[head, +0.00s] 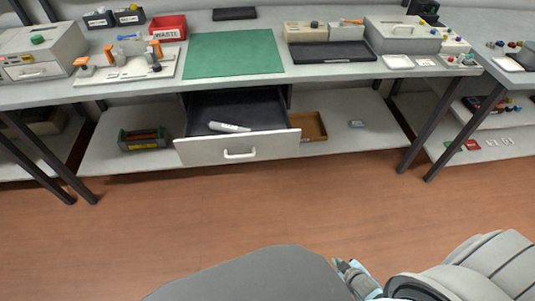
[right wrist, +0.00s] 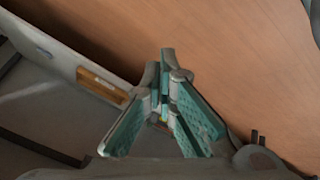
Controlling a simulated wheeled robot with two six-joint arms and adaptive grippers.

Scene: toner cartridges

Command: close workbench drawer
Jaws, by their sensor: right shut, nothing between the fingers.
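The workbench drawer (head: 270,147) is pulled open below the bench top, under the green mat. Its pale front has a white handle (head: 240,154), and a white marker-like item (head: 229,127) lies inside its dark interior. My right gripper (head: 343,268) is low in the head view, over the floor in front of the bench and well apart from the drawer. In the right wrist view its teal-padded fingers (right wrist: 166,95) are shut and empty. My left gripper is not in view.
An orange-brown wooden tray (head: 308,127) sits right of the drawer on the lower shelf (head: 350,140). A dark toolbox (head: 144,139) stands left of it. The bench top (head: 330,70) holds several items. The wooden floor (head: 190,215) before the drawer is clear.

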